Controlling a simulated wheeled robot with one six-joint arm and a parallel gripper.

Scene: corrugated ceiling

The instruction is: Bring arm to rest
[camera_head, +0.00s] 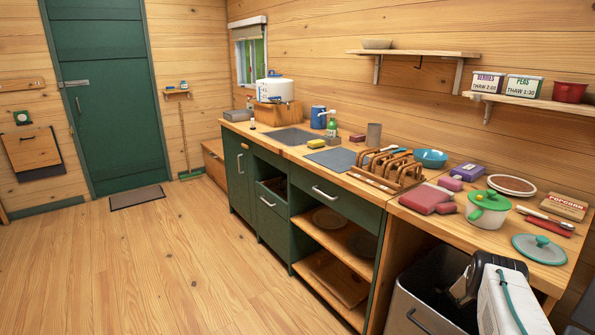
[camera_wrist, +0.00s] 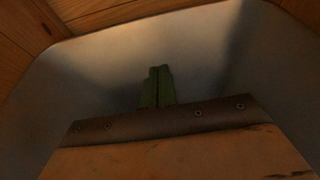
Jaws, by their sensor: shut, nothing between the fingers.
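My arm shows at the lower right of the head view, white with a teal cable and a dark joint, beside and partly over an open grey bin (camera_head: 402,308). In the wrist view my gripper (camera_wrist: 158,70) shows as two green fingers close together, with nothing between them. The bin's pale grey inner wall (camera_wrist: 100,58) surrounds the fingers there, so the gripper points down into or just above the bin. I cannot tell how deep it is. The brown bolted plate and the orange surface below the fingers fill the lower part of that view.
Green cabinets (camera_head: 330,205) run along the wall.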

